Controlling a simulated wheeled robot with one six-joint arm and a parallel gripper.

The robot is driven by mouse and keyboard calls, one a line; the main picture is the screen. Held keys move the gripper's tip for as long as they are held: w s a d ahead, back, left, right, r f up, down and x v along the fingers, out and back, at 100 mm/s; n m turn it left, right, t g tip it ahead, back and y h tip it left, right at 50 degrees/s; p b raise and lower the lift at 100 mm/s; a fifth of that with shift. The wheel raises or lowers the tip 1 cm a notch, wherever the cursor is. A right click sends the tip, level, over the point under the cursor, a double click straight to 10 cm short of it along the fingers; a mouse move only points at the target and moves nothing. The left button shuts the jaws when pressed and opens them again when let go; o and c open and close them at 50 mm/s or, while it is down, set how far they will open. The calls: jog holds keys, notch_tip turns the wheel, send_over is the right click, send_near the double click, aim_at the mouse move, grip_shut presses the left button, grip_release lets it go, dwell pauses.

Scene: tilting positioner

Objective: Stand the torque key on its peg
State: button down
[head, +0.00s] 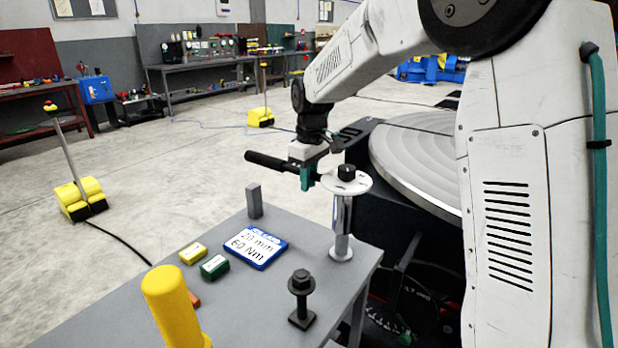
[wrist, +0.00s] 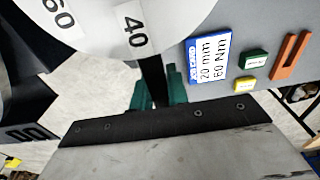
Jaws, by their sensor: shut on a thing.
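The torque key has a black handle (head: 266,161), a white dial disc (head: 353,186) and a black knob on top. My gripper (head: 308,175), with green fingers, is shut on its bar between handle end and disc. The key lies roughly level above the grey table's right corner. Below the disc, a shiny upright shaft (head: 342,215) goes down to a pale round foot on the table; I cannot tell where key ends and peg begins. In the wrist view, the disc (wrist: 95,22) shows 60 and 40, and green fingers (wrist: 158,95) flank the black bar.
The grey table (head: 235,300) carries a blue-edged card reading 20 mm 60 Nm (head: 255,246), small yellow and green blocks, a grey block (head: 254,201), a black bolt (head: 301,285) and a yellow post (head: 170,305). A large round plate (head: 420,165) stands behind.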

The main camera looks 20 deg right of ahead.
jog(key=shift+f, duration=2.4)
jog(key=shift+f, duration=1.4)
jog(key=c, duration=0.8)
grip_release()
jog(key=shift+f, duration=0.1)
jog(key=shift+s+d+r, duration=0.1)
jog(key=shift+r, duration=3.45)
jog(key=shift+s+r, duration=0.1)
